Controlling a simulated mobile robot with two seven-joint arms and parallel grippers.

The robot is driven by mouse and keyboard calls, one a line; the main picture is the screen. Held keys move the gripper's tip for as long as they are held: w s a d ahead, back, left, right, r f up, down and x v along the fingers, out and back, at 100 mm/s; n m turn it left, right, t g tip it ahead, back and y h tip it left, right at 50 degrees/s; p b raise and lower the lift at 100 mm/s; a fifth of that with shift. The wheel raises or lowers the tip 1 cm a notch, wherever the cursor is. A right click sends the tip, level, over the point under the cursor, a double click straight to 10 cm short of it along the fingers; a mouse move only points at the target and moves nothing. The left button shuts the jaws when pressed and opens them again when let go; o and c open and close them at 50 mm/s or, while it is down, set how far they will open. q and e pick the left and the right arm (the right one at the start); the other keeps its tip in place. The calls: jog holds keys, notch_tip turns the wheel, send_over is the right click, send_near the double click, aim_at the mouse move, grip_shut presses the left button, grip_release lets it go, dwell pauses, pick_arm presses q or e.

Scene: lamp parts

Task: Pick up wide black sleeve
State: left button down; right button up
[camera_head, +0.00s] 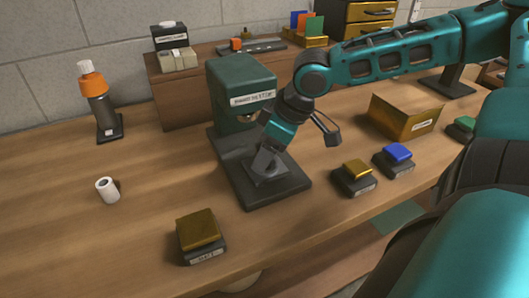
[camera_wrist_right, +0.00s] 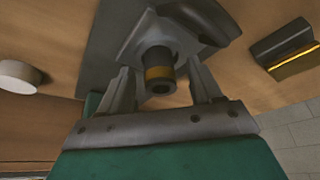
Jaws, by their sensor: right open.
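A dark cylindrical part with a brass-coloured band (camera_wrist_right: 158,72) shows between the fingers of my right gripper (camera_wrist_right: 163,88) in the right wrist view; it looks like the wide black sleeve, though I cannot be sure. My right gripper is open, with a finger on either side of this part; I cannot tell whether they touch it. In the head view my right gripper (camera_head: 264,163) points down over the base plate of the green press (camera_head: 240,85). The part is hidden there by the gripper and the arm. My left gripper is not in view.
An open brass box (camera_head: 403,122) is behind at right. The left tabletop is mostly clear.

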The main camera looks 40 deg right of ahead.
jog(key=c, duration=1.1)
jog(key=shift+c, duration=0.2)
